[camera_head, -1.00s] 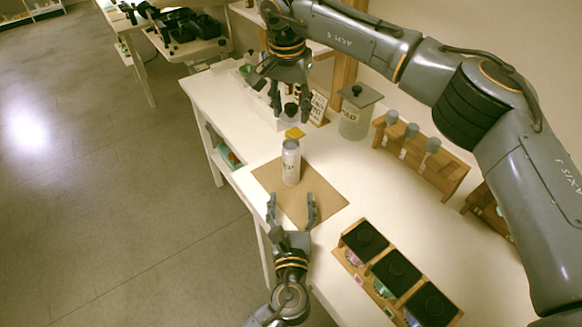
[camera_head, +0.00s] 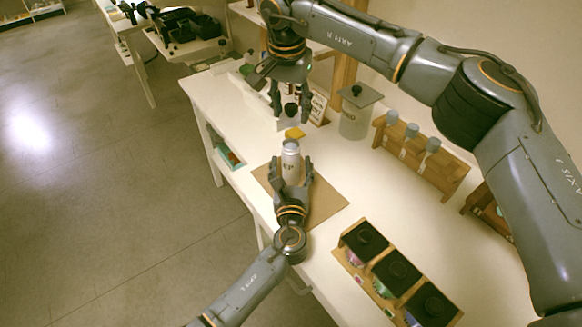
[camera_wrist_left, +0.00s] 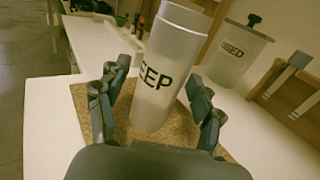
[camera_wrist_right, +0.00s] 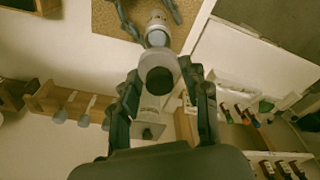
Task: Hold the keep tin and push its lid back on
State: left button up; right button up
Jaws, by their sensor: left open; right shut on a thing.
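The keep tin (camera_head: 290,160) is a pale upright cylinder on a brown mat (camera_head: 325,200); its visible lettering reads "EEP" in the left wrist view (camera_wrist_left: 152,75). My left gripper (camera_head: 291,172) is open, with one finger on each side of the tin's lower body; gaps show between fingers and tin in the left wrist view. My right gripper (camera_head: 291,112) is above and beyond the tin, shut on the lid (camera_wrist_right: 160,78), a round piece with a dark face. The lid is apart from the tin, which shows past it in the right wrist view (camera_wrist_right: 157,35).
A wooden holder (camera_head: 375,275) with black-topped jars is at front right. The table's left edge is close.

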pick_arm(q)
jog(key=shift+w, duration=0.25)
grip_shut()
pick_arm(e)
send_over(291, 145)
jog(key=shift+s+f, duration=0.2)
jog(key=shift+f, duration=2.3)
jog(key=shift+f, duration=0.85)
jog(key=shift+f, duration=0.65)
jog(key=o, duration=0.9)
jog(key=shift+c, duration=0.2)
